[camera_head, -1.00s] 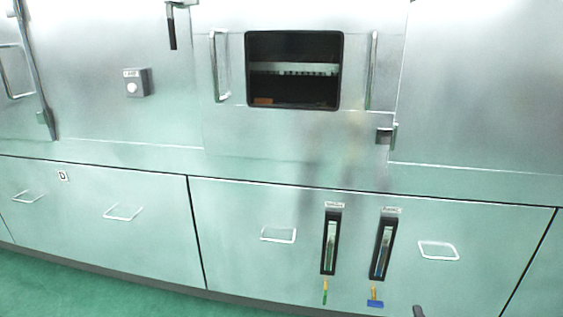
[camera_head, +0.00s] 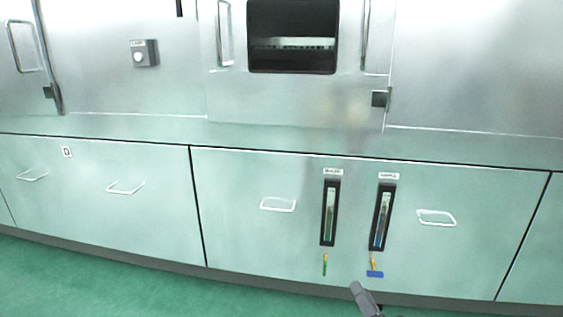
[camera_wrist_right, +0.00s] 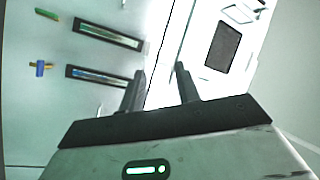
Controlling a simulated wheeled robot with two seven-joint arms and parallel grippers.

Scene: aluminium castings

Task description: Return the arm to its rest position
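My right gripper (camera_head: 357,289) shows as a dark grey tip at the bottom of the head view, right of centre and below the blue-ended tool. In the right wrist view its two dark fingers (camera_wrist_right: 160,72) stand apart with nothing between them, so it is open and empty. Nothing touches the fingers there. My left gripper is in neither view.
A steel cabinet front (camera_head: 270,235) with wire handles fills the head view. A dark window (camera_head: 291,58) opens above. Green floor (camera_head: 60,275) is clear at lower left.

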